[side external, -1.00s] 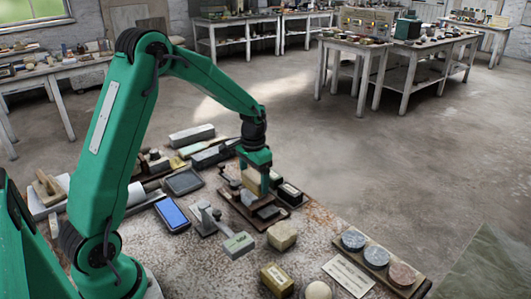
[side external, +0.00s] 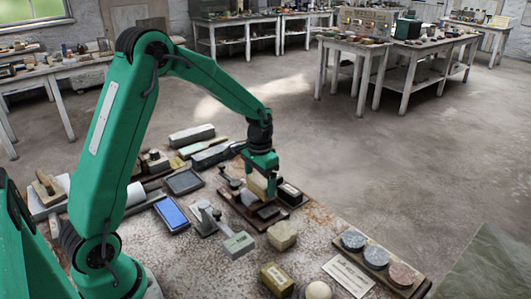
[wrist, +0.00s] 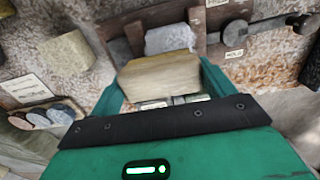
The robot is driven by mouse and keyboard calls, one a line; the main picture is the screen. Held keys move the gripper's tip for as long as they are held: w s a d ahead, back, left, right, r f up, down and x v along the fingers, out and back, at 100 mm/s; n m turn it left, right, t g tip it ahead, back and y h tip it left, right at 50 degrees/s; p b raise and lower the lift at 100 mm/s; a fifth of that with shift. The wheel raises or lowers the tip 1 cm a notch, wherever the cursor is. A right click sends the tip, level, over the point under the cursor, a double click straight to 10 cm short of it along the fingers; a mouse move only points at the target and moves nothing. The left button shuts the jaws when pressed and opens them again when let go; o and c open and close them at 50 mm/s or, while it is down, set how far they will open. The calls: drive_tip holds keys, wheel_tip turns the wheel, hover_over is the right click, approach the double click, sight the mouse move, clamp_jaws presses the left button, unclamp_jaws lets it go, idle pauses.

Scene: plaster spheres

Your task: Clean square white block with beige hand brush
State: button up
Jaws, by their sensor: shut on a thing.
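My gripper (side external: 264,180) is shut on the beige hand brush (wrist: 158,80), a blocky yellowish-beige piece between its two green fingers. The brush also shows in the side view (side external: 257,185), partly covered by a finger. A whitish, rough square block (wrist: 170,38) lies just beyond the brush in the wrist view, in a dark wooden holder (wrist: 122,50). The brush overlaps the block's near edge in that view, and I cannot tell whether they touch. In the side view my gripper is over the holder and the block is hard to make out.
A metal clamp arm (wrist: 265,28) lies beside the holder. A cream block (side external: 282,235), a grey labelled block (side external: 238,244) and a blue-faced case (side external: 171,214) stand nearby. A tray of three round stones (side external: 375,256) is at the right. Some bare tabletop shows between them.

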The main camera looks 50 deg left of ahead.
drive_tip(key=shift+d, duration=0.85)
drive_tip(key=shift+a, duration=0.15)
drive_tip(key=shift+a, duration=0.95)
drive_tip(key=shift+a, duration=0.15)
drive_tip(key=shift+a, duration=0.95)
drive_tip(key=shift+d, duration=0.15)
drive_tip(key=shift+d+f, duration=0.1)
drive_tip(key=shift+d, duration=0.9)
